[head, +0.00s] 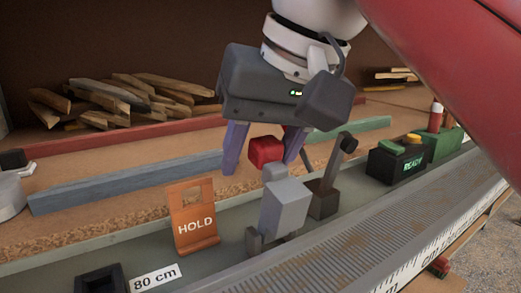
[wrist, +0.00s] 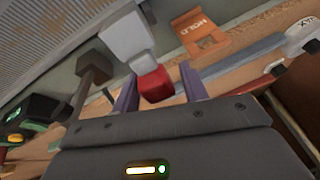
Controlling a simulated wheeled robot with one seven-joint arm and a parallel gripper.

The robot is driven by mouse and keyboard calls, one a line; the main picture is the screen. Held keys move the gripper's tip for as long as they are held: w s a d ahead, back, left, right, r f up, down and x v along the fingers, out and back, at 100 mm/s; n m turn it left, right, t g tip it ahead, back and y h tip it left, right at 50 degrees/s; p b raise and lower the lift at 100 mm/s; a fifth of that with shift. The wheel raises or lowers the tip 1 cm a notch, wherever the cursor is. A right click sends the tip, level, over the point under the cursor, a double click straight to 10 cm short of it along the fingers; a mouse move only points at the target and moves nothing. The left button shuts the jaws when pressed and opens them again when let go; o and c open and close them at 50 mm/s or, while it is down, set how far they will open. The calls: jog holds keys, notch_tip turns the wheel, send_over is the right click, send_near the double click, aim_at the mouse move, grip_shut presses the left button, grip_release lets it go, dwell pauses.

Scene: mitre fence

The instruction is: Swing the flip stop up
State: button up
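The flip stop is a grey block (head: 285,206) on the fence, with a red end piece (head: 265,150). It also shows in the wrist view as a pale grey arm (wrist: 127,38) with the red end (wrist: 155,83) towards me. My gripper (head: 260,166) is above and behind the grey block, pointing down. Its two purple fingers are apart, with the red end between them. In the wrist view, my gripper (wrist: 160,76) shows a gap between the red end and the right finger. Contact on the left finger side is unclear.
An orange HOLD tag (head: 196,217) stands left of the stop. A dark clamp with a knobbed lever (head: 326,190) stands close on the right. A black READY box (head: 398,162) is farther right. A ribbed grey rail (head: 370,232) runs in front; wood strips lie behind.

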jog(key=p+v, duration=0.1)
jog(key=v, duration=0.5)
jog(key=shift+v, duration=0.9)
